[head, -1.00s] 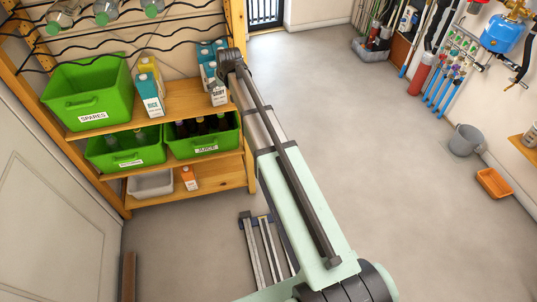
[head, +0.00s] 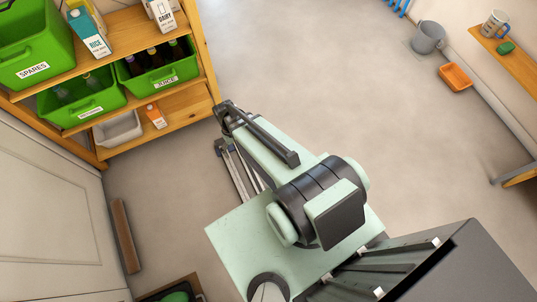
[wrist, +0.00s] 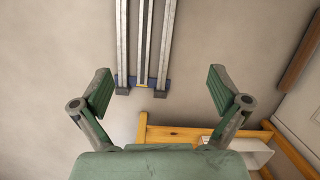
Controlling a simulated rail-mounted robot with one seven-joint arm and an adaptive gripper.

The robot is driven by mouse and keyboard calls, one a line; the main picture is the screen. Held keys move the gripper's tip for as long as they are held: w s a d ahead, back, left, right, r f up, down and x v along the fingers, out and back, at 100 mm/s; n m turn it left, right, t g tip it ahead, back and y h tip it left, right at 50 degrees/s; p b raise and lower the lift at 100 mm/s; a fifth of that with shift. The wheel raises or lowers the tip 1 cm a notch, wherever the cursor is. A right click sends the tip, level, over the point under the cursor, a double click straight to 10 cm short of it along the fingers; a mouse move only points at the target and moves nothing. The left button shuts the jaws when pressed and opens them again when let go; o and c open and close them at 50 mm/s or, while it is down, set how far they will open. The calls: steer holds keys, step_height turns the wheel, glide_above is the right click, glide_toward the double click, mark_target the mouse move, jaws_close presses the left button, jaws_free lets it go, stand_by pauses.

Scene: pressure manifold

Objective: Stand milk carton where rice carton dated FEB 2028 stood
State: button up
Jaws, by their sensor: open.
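A blue and white carton lettered RICE (head: 92,38) stands on the upper wooden shelf, beside the green SPARES crate; its date is too small to read. A white and grey carton lettered DAIRY (head: 161,14) stands further right on that shelf, cut off by the top edge. Whether it is the milk carton I cannot tell. My gripper (wrist: 160,90) is open and empty in the wrist view, above bare floor with the shelf unit's wood below. In the head view my arm's end is right of the lower shelves, apart from the cartons.
Green crates SPARES (head: 32,70) and JUICE (head: 165,82) fill much of the shelves. An orange carton (head: 155,115) and a white bin (head: 118,130) sit on the lowest shelf. Metal rails (wrist: 142,45) lie on the floor. A bucket (head: 428,38) stands far right.

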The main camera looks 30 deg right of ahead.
steer(key=s+f+g, duration=0.1)
steer(key=s, duration=0.7)
steer(key=s+f+g, duration=0.1)
steer(key=s, duration=0.6)
steer(key=s+f+g, duration=0.1)
steer(key=s+g, duration=0.1)
steer(key=s, duration=0.6)
steer(key=shift+s, duration=0.3)
steer(key=shift+f, duration=0.1)
